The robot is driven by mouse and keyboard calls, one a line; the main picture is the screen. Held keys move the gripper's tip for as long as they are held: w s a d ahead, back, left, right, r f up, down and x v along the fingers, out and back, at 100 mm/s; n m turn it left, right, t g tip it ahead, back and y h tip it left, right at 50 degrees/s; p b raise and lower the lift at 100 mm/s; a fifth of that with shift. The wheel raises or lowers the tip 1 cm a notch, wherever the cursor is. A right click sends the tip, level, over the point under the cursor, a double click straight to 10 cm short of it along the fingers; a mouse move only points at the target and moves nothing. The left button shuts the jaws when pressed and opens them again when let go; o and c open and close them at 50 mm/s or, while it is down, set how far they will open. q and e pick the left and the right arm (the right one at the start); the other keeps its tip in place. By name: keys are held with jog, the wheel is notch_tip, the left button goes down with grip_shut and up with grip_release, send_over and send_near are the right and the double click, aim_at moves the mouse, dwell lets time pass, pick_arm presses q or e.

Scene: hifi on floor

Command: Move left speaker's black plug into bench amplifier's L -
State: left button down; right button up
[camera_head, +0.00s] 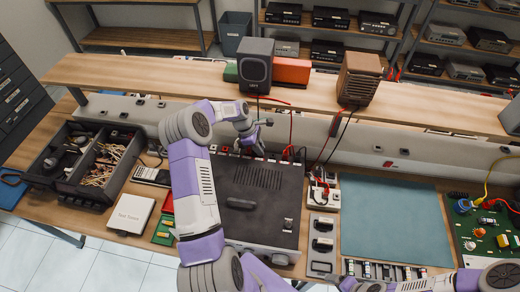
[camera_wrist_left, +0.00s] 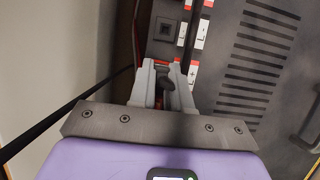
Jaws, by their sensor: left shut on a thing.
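The bench amplifier (camera_head: 262,200) is a dark box with a slotted top on the bench. Its rear edge carries a row of terminals with red and white labels, seen in the left wrist view (camera_wrist_left: 200,34). The left speaker (camera_head: 255,66) is dark and stands on the raised shelf; red and black cables run down from it. My left gripper (camera_head: 246,148) is at the amplifier's rear edge. In the left wrist view its fingers (camera_wrist_left: 166,80) are shut on a small dark piece, apparently the black plug (camera_wrist_left: 168,98), mostly hidden between them. Whether it touches a terminal cannot be told.
The right speaker (camera_head: 357,78) is wooden, on the shelf (camera_head: 180,78). An open parts box (camera_head: 90,165) and white box (camera_head: 131,213) lie left. A teal mat (camera_head: 395,222) and green circuit board (camera_head: 480,232) lie right. My right arm (camera_head: 430,284) shows at the bottom edge.

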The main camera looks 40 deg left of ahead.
pick_arm(q)
notch_tip(320, 180, up, 9)
jog(key=shift+w+d+f, duration=0.5)
jog(key=shift+d+f, duration=0.3)
jog(key=shift+f, duration=0.35)
jog(key=shift+w+d+f, duration=0.35)
jog(key=shift+d+f, duration=0.35)
jog(key=shift+f, duration=0.35)
jog(key=shift+w+d+f, duration=0.4)
jog(key=shift+d+f, duration=0.3)
jog(key=shift+f, duration=0.6)
jog(key=shift+f+b, duration=0.55)
jog(key=shift+f, duration=0.45)
dwell(1.0)
jog(key=c, duration=1)
grip_release()
jog(key=shift+r, duration=0.15)
